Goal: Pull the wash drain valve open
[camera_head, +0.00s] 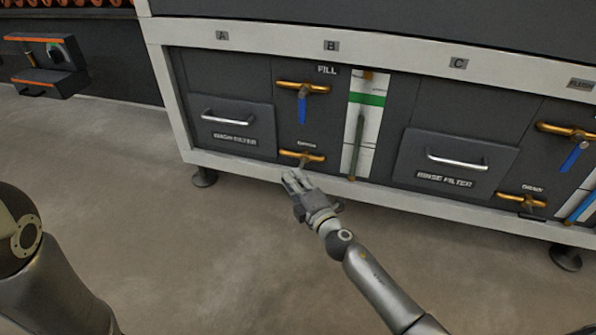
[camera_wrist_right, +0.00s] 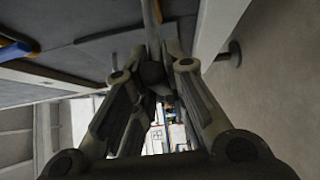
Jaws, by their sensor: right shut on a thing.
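The wash drain valve (camera_head: 303,156) is a brass fitting low on the washer front, under the fill valve (camera_head: 303,88) and right of the wash filter drawer. My right gripper (camera_head: 292,178) reaches up to it from below, with its fingers at the valve's short handle. The right wrist view shows the two fingers (camera_wrist_right: 153,68) closed around a dark, narrow piece, which I take to be the drain valve handle. The fingers hide most of the handle, so its exact angle is unclear. My left gripper is out of view; only part of my left arm shows.
The wash filter drawer (camera_head: 232,125) and rinse filter drawer (camera_head: 455,162) have projecting silver handles. A sight gauge (camera_head: 364,125) stands right of the valve. The white lower frame rail (camera_head: 240,166) and a black foot (camera_head: 204,177) are close by. The floor in front is clear.

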